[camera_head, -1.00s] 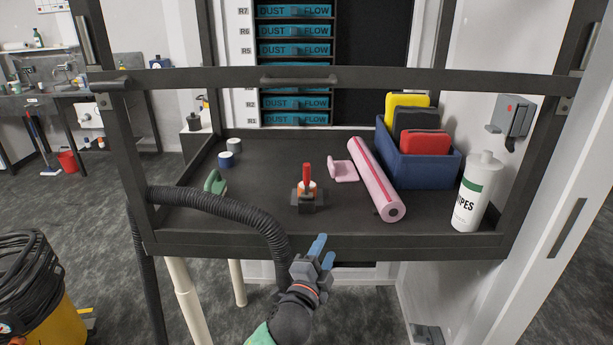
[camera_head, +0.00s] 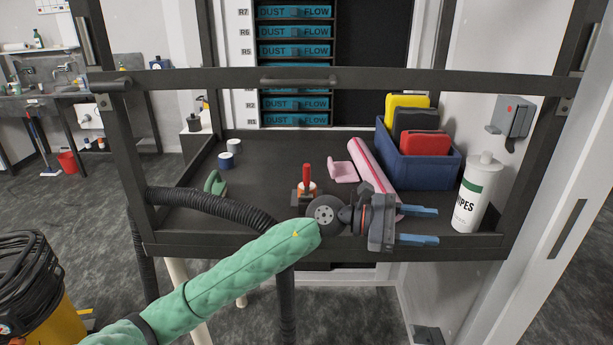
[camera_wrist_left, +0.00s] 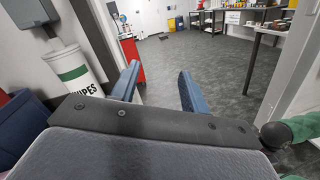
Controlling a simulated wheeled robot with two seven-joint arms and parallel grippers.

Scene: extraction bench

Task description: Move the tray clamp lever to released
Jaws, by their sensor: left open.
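The tray clamp (camera_head: 297,194) stands on the dark bench tray, left of the pink roll. Its red lever (camera_head: 306,171) points up, roughly upright. My left wrist hides part of the clamp's base on the right. My left gripper (camera_head: 437,226) is open and empty at the tray's front edge, right of the clamp. Its blue fingers point right, away from the lever, toward the wipes bottle side. In the left wrist view the two fingers (camera_wrist_left: 158,72) are apart with only floor behind them; the clamp does not show there. My right gripper is not in view.
A wipes bottle (camera_head: 470,195) stands right of the gripper. A blue bin (camera_head: 425,172) with coloured cases, a pink roll (camera_head: 366,165) and a pink piece (camera_head: 342,171) lie behind. A black hose (camera_head: 215,205) crosses the tray's front left. A frame bar (camera_head: 220,78) spans above.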

